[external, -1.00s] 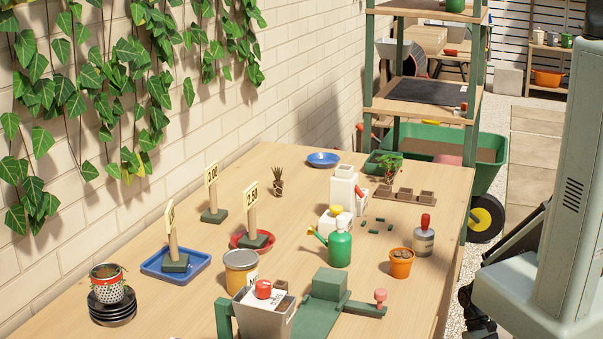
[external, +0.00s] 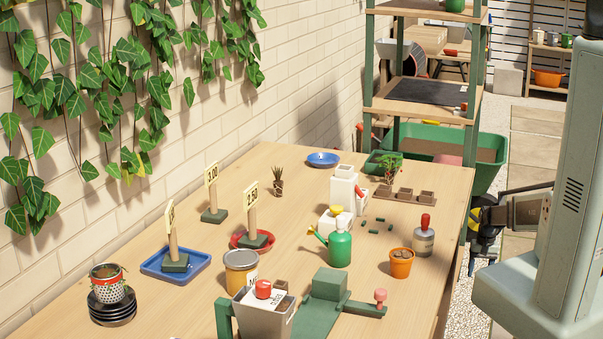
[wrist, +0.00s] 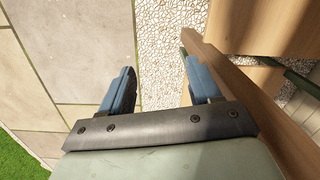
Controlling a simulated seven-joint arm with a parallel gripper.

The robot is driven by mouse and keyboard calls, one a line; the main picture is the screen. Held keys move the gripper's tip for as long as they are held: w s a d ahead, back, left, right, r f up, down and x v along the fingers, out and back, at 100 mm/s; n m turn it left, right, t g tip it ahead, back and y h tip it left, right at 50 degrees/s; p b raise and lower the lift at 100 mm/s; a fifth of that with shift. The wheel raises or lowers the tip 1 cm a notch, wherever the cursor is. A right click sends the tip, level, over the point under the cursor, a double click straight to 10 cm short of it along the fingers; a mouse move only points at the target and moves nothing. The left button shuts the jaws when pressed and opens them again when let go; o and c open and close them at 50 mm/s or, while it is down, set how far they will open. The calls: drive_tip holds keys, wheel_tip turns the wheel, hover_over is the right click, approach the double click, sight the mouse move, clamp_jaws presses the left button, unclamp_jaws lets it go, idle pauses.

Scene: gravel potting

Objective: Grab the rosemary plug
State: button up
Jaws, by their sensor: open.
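A small spiky green plant in a dark plug (external: 277,182) stands upright at the back left of the table; it may be the rosemary plug, but I cannot be sure. A leafier seedling (external: 387,165) stands at a green tray (external: 375,167) at the back right. My gripper (wrist: 163,88) is open and empty in the wrist view, pointing down over gravel beside the table edge. In the external view my gripper (external: 477,217) is just off the table's right edge, well apart from both plants.
The table (external: 300,225) holds a green watering can (external: 338,245), an orange pot (external: 401,263), a dibber-topped jar (external: 423,238), a white dispenser (external: 343,192) and a brown cell tray (external: 405,194). Price signs stand at the left.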

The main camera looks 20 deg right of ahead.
drive_tip(key=s+d+r+m+g+h, duration=0.1)
drive_tip(key=s+d+r, duration=0.15)
drive_tip(key=r, duration=0.65)
drive_tip(key=s+d+r+m+g+h, duration=0.15)
drive_tip(key=d+r, duration=0.25)
drive_tip(key=r, duration=0.4)
drive_tip(key=s+d+r+h, duration=0.1)
drive_tip(key=s+d+r, duration=0.2)
drive_tip(key=r, duration=0.6)
drive_tip(key=s+r+m+g+h, duration=0.1)
drive_tip(key=s+r+m, duration=0.25)
drive_tip(key=r, duration=0.75)
drive_tip(key=s+r+m+g+h, duration=0.15)
drive_tip(key=s+r, duration=0.35)
drive_tip(key=r, duration=0.6)
drive_tip(key=w+a+r+n+t+y, duration=0.15)
drive_tip(key=w+a+t, duration=0.35)
drive_tip(key=w+a, duration=2.45)
wheel_tip(320, 180, up, 3)
drive_tip(key=n+y, duration=0.1)
drive_tip(key=y, duration=0.3)
hover_over(278, 181)
drive_tip(key=f, duration=0.7)
drive_tip(key=shift+d+f, duration=0.2)
drive_tip(key=shift+f, duration=0.15)
drive_tip(key=shift+w+a+f, duration=0.15)
drive_tip(key=shift+f, duration=2.6)
drive_tip(key=c, duration=1.1)
drive_tip(key=shift+c, duration=0.2)
